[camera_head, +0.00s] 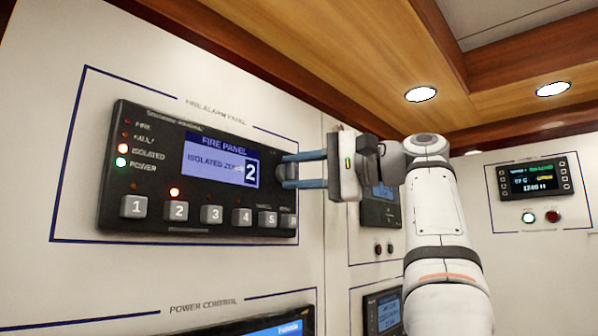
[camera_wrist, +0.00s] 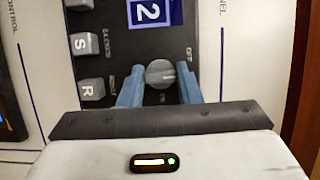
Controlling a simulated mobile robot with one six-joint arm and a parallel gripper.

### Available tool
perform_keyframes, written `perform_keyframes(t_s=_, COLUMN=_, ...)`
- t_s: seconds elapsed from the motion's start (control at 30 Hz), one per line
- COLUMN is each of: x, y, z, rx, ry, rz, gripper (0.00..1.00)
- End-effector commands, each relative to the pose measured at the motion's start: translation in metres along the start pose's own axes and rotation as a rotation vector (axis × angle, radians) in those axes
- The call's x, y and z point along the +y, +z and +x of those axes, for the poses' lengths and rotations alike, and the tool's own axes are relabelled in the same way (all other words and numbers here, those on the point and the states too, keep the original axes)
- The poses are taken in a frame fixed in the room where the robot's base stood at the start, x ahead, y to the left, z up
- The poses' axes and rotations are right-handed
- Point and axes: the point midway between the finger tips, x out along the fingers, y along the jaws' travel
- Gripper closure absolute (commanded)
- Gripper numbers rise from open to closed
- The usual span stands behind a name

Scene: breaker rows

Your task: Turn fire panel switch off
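The fire panel (camera_head: 150,165) is a dark box on the white wall, and its screen reads "FIRE PANEL, ISOLATED ZONE 2". Its switch is a grey round knob (camera_wrist: 160,73) with a light pointer mark, seen in the wrist view. My gripper (camera_head: 287,170) reaches the panel's right edge from the right. Its two blue fingers stand apart, one on either side of the knob, very close to it. I cannot tell whether they touch it. The gripper also shows in the wrist view (camera_wrist: 161,80).
Numbered square buttons (camera_head: 176,211) run along the panel's bottom, with S and R buttons nearest my gripper. A power control display (camera_head: 265,325) lies below. Other small panels (camera_head: 381,205) are behind my arm and at the far right (camera_head: 540,178). The wooden ceiling trim (camera_head: 300,60) is above.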

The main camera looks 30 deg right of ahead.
Motion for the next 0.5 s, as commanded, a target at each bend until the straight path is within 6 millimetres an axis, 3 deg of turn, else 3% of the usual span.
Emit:
perform_keyframes(t_s=0.23, x=0.0003, y=0.0001, z=0.0, rx=0.0, ry=0.0, rz=0.0, gripper=0.49)
perform_keyframes(t_s=0.5, x=0.0001, y=-0.0003, z=-0.0014, rx=0.001, ry=0.0, rz=0.001, gripper=0.49)
